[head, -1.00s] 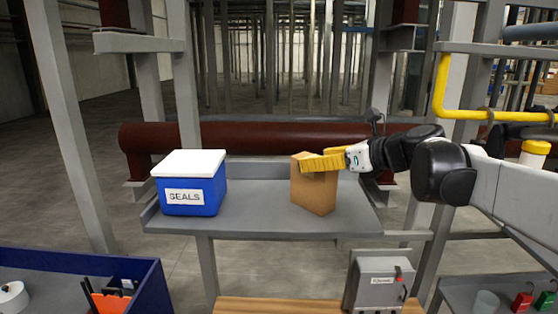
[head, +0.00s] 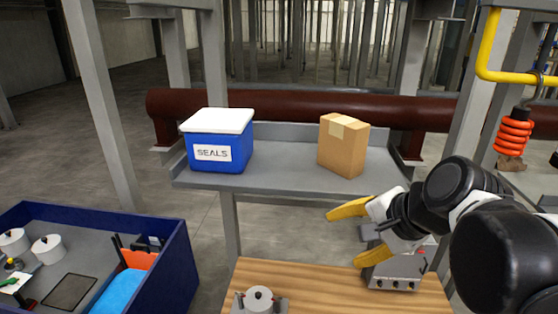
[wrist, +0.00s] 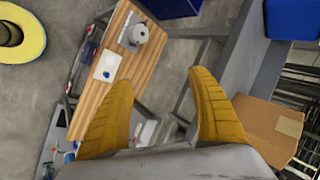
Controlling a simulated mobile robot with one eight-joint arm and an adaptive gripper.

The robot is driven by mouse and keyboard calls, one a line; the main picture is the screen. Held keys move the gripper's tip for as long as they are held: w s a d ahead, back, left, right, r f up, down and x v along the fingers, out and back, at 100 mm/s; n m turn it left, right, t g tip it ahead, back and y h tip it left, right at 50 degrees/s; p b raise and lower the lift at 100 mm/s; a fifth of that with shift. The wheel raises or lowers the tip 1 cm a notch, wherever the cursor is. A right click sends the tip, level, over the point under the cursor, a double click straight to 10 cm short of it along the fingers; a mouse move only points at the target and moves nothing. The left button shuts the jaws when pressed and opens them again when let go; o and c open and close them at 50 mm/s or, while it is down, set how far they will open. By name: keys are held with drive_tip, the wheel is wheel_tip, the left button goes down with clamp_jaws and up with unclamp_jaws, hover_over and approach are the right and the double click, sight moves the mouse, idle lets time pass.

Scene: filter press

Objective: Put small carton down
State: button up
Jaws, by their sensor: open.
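The small carton (head: 343,147) is a brown box with a tan tape strip. It stands upright on the right part of the grey shelf (head: 280,182) in the head view, with nothing holding it. It also shows at the right of the wrist view (wrist: 268,128), partly behind a yellow finger. My gripper (head: 352,236) is open and empty, its two yellow fingers spread, in front of and below the carton and apart from it. In the wrist view the open fingers (wrist: 160,112) have nothing between them but the background bench and floor.
A blue box with a white lid marked SEALS (head: 217,140) stands left on the shelf. A dark red pipe (head: 290,105) runs behind. A grey control box (head: 392,268) stands on the wooden bench (head: 325,285) by my gripper. A blue bin (head: 165,270) is at lower left.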

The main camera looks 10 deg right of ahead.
drive_tip(key=s+f+n+h, duration=0.3)
drive_tip(key=s+f+n, duration=0.3)
drive_tip(key=n, duration=0.6)
wheel_tip(320, 180, down, 2)
drive_tip(key=shift+s+d+f, duration=0.2)
drive_tip(key=shift+d+f, duration=0.05)
drive_tip(key=shift+d, duration=0.15)
drive_tip(key=shift+d, duration=0.1)
wheel_tip(320, 180, down, 38)
drive_tip(key=b, duration=3.8)
drive_tip(key=shift+f, duration=0.2)
